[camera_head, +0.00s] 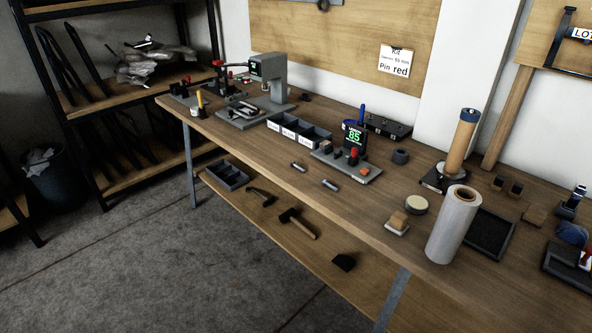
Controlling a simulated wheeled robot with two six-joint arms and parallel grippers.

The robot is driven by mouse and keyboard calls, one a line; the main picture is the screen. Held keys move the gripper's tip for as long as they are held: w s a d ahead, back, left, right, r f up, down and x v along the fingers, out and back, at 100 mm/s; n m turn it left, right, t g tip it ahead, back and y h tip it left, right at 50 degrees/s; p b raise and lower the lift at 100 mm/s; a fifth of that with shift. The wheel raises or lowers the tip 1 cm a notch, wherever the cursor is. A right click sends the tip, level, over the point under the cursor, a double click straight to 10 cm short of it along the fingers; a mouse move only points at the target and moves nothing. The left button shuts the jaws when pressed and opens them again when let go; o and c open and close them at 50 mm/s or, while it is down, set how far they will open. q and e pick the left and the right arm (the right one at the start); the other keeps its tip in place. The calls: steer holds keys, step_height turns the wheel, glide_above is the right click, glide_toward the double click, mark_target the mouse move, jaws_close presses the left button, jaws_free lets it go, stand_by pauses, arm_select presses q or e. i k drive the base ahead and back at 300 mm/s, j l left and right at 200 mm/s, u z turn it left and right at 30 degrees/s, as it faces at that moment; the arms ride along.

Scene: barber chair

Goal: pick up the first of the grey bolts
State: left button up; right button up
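Two small grey cylindrical pieces that look like the grey bolts lie on the wooden workbench (270,150). One grey bolt (299,167) lies near the bench's front edge, and the other grey bolt (330,184) lies to its right and slightly nearer. They lie apart from each other, with bare wood around them. Neither of my grippers is in view.
Behind the bolts stand a labelled three-part bin (300,133) and a gauge with a green "85" display (353,143). A white roll (454,225) stands to the right. A lower shelf (290,230) holds hammers and a tray. Open floor (150,260) lies in front.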

mark_target(294, 164)
steer(key=i+j+z, duration=0.25)
steer(key=i, duration=0.2)
steer(key=i+j+z, duration=0.25)
steer(key=i, duration=0.25)
